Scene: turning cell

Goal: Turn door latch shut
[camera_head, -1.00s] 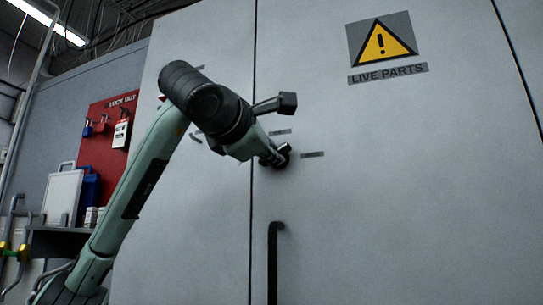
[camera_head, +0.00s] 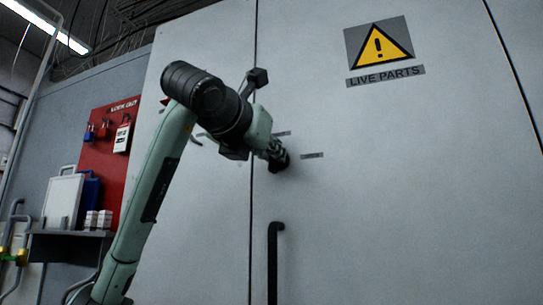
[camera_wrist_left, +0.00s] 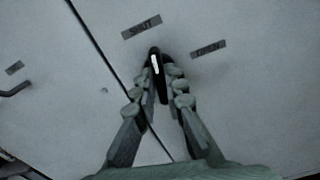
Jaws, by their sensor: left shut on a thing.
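The door latch (camera_wrist_left: 156,72) is a small black turn-handle with a white line, on a grey cabinet door. In the left wrist view it points up, close to the label SHUT (camera_wrist_left: 141,27); a second label (camera_wrist_left: 208,49), too blurred to read surely, sits to its right. My left gripper (camera_wrist_left: 158,74) is shut on the latch, one finger on each side. In the head view my left gripper (camera_head: 277,154) reaches the door from the left and hides most of the latch. My right gripper is not in view.
A black vertical door handle (camera_head: 274,262) is below the latch. A LIVE PARTS warning sign (camera_head: 379,50) is at upper right. A red lockout board (camera_head: 110,150) and a shelf (camera_head: 70,234) stand at left.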

